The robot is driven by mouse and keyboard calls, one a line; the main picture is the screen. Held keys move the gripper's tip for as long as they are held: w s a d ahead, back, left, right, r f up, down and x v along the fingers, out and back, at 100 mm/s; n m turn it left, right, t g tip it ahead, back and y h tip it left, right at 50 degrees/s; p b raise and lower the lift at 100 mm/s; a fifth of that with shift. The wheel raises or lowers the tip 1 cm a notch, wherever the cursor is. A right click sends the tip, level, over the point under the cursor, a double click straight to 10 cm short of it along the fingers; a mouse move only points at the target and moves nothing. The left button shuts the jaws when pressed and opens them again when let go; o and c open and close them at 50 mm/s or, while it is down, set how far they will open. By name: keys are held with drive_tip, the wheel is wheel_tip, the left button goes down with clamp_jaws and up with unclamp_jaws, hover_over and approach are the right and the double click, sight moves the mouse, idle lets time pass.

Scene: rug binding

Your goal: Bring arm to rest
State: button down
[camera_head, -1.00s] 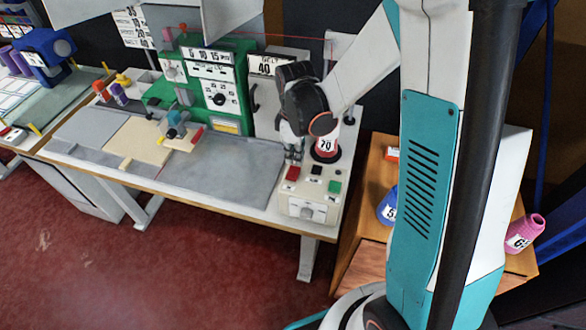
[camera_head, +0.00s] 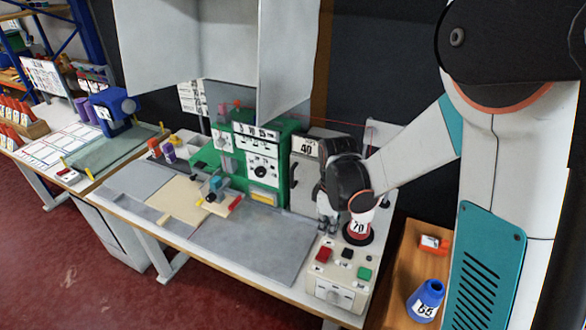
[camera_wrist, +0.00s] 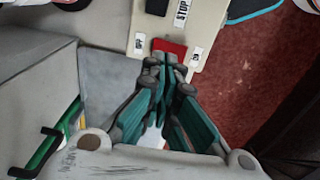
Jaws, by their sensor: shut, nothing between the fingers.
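My gripper (camera_head: 328,224) hangs fingers-down at the right end of the workbench, partly hidden behind my dark wrist joint in the head view. In the wrist view my gripper (camera_wrist: 168,68) has its teal fingers closed together, with nothing held. A red button (camera_wrist: 170,46) shows just beyond the fingertips; I cannot tell the gap in height. The head view shows the same red button (camera_head: 323,255) on the cream control box (camera_head: 333,288), in front of the gripper. My arm reaches in from the right.
A red-and-white cone marked 70 (camera_head: 359,226) stands close to my wrist. The green machine (camera_head: 255,165) and a grey cabinet (camera_head: 307,170) are to the left. A blue cone (camera_head: 426,298) stands on the wooden cabinet at right. The grey bench plate (camera_head: 255,240) is mostly clear.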

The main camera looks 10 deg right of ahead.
drive_tip(key=s+r+m+t+b, duration=0.4)
drive_tip(key=s+r+m+t, duration=0.3)
drive_tip(key=s+r+m, duration=0.3)
drive_tip(key=shift+s+r+m, duration=0.4)
drive_tip(key=shift+s+r, duration=1.5)
drive_tip(key=shift+s, duration=0.6)
